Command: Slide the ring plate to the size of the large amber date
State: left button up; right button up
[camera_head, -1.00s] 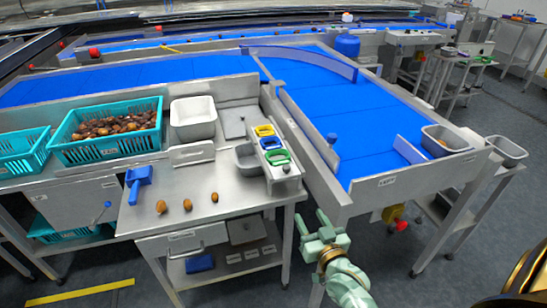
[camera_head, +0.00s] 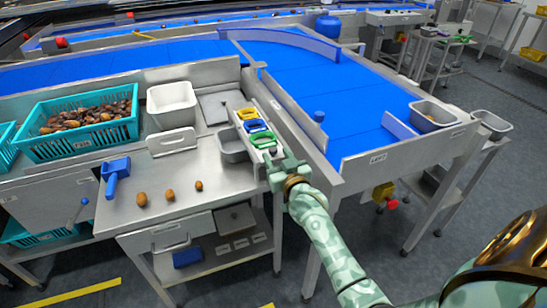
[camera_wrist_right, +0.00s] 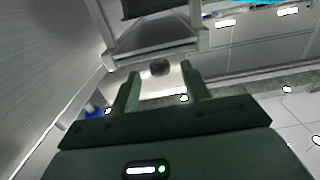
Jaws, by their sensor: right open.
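Three brown dates lie in a row on the steel bench; the left one (camera_head: 141,198) looks largest, then the middle one (camera_head: 170,195) and the right one (camera_head: 199,185). A pale sizing fixture at the bench's right side carries a yellow ring (camera_head: 247,114), a blue ring (camera_head: 256,126) and a green ring (camera_head: 263,141). Which part slides, I cannot tell. My right gripper (camera_head: 280,165) is at the fixture's front end, hiding part of it. In the right wrist view its fingers (camera_wrist_right: 160,88) are open, with a dark round knob (camera_wrist_right: 160,67) just beyond them. My left gripper is not visible.
A grey tray (camera_head: 233,146) sits left of the rings. Behind are a white bin (camera_head: 172,104) and a teal crate (camera_head: 80,138) of dates. The blue conveyor (camera_head: 340,90) runs along the right.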

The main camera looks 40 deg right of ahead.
aim_at(271, 147)
jog(key=shift+x, duration=1)
grip_shut()
jog(key=shift+b+x, duration=0.85)
jog(key=shift+x, duration=1.45)
grip_release()
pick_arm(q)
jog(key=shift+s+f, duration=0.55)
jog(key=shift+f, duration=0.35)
pick_arm(e)
jog(key=shift+s, duration=0.1)
pick_arm(q)
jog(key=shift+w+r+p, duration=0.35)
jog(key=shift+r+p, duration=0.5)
jog(key=shift+p, duration=0.1)
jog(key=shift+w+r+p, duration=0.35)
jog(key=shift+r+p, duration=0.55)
jog(key=shift+p, duration=0.05)
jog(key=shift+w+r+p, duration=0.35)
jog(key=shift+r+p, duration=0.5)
jog(key=shift+p, duration=0.1)
pick_arm(e)
jog(key=v, duration=1.6)
jog(key=shift+s, duration=0.15)
